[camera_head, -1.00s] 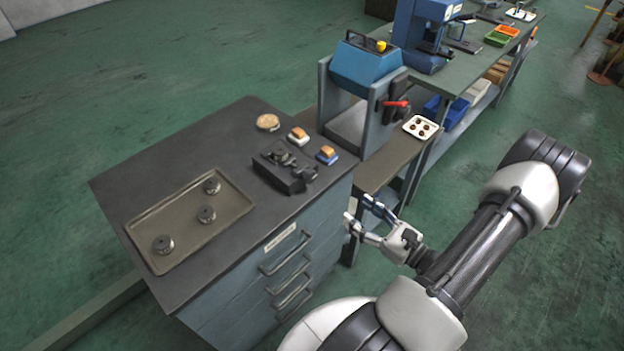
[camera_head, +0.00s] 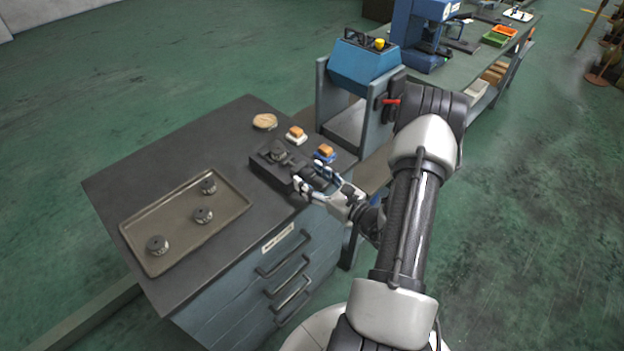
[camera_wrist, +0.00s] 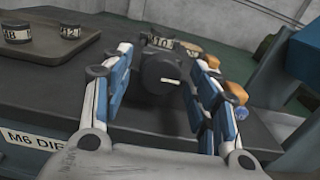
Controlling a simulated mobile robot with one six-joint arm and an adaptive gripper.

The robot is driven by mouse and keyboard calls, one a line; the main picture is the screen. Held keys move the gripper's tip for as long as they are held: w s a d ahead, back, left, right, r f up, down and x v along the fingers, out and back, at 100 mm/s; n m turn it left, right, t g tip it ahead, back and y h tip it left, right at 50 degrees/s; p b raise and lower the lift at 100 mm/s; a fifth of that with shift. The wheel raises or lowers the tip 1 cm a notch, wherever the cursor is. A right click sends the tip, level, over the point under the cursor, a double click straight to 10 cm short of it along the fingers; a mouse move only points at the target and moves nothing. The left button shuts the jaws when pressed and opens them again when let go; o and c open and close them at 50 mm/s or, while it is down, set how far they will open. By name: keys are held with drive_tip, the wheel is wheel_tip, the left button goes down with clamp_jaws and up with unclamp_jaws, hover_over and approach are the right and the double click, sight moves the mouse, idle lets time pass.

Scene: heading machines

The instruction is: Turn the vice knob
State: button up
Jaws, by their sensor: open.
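The vice (camera_head: 270,168) is a dark block on the cabinet top, near its right edge, with a round part (camera_head: 279,152) on it. Its dark knob (camera_wrist: 162,72), with a thin light bar, faces my gripper in the wrist view. My gripper (camera_head: 307,180) is open at the vice's near right end. In the wrist view my gripper (camera_wrist: 162,62) has one finger on each side of the knob. I cannot tell whether the fingers touch it. The gripper partly hides the knob in the head view.
A tray (camera_head: 150,262) with three round dies lies on the cabinet top, left. Two orange-topped blocks (camera_head: 297,133) (camera_head: 325,151) and a round tan disc (camera_head: 265,121) lie beside the vice. A blue machine (camera_head: 358,66) stands behind. Drawer handles (camera_head: 285,252) project from the cabinet front.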

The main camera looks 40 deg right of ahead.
drive_tip(key=shift+w, duration=0.1)
drive_tip(key=shift+c, duration=0.4)
drive_tip(key=c, duration=1)
drive_tip(key=shift+m, duration=0.5)
drive_tip(key=m+p, duration=0.2)
drive_tip(key=shift+m, duration=0.4)
drive_tip(key=m+p, duration=0.2)
drive_tip(key=m, duration=0.2)
drive_tip(key=shift+a+m, duration=0.1)
drive_tip(key=shift+m, duration=0.2)
drive_tip(key=m+p, duration=0.1)
drive_tip(key=m, duration=0.3)
drive_tip(key=shift+r+m, duration=0.1)
drive_tip(key=shift+m, duration=0.2)
drive_tip(key=shift+m+p, duration=0.8)
drive_tip(key=shift+m, duration=1.2)
